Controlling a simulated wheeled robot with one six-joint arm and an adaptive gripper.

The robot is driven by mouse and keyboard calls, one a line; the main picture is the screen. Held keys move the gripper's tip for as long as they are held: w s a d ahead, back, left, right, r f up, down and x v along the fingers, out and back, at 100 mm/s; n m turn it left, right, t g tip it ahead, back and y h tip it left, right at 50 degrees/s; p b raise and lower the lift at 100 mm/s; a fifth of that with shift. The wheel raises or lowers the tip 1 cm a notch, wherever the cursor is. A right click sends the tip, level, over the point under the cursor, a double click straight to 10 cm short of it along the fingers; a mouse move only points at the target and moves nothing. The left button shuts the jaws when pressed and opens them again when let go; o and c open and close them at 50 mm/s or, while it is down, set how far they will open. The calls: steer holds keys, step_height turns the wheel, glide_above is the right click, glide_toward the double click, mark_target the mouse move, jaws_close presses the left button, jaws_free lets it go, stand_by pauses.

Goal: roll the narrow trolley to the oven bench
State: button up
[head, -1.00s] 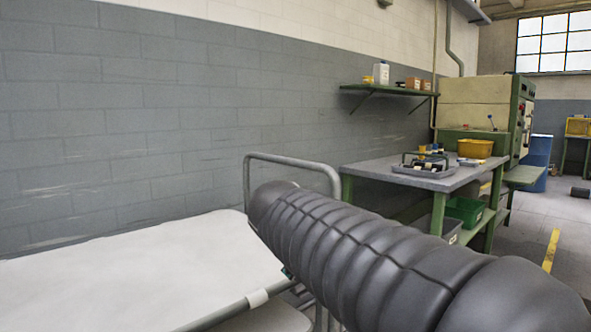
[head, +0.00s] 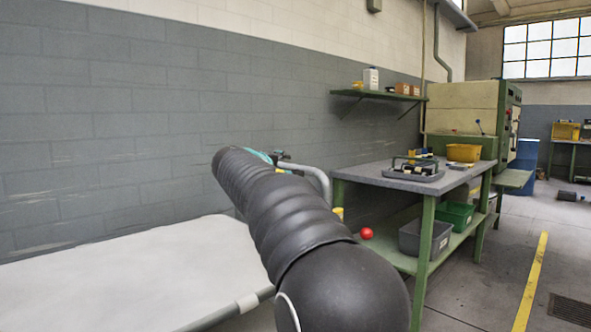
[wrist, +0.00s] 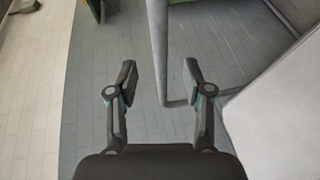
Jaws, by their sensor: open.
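A long white-topped trolley (head: 130,285) with a grey tubular frame stands along the wall at the lower left in the head view. Its tubular end handle (head: 322,182) is mostly hidden behind my arm. In the wrist view the handle tube (wrist: 157,45) runs between the open fingers of my gripper (wrist: 160,70), and the white top (wrist: 275,120) lies to the right. The fingers are apart from the tube in the picture; depth is hard to tell. The oven bench (head: 385,178), green-legged with a grey top, stands beyond the handle, before the cream-and-green oven (head: 465,105).
A grey tray (head: 410,174) and yellow bin (head: 463,152) are on the bench. Its lower shelf holds a grey bin (head: 408,238), a green bin (head: 455,215) and a red ball (head: 366,233). Floor right of the yellow line (head: 532,285) is mostly clear, with a floor grate (head: 572,308).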

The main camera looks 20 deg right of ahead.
steer(key=p+x, duration=0.2)
steer(key=x, duration=0.8)
steer(key=shift+f, duration=0.1)
steer(key=shift+c, duration=0.3)
jaws_close()
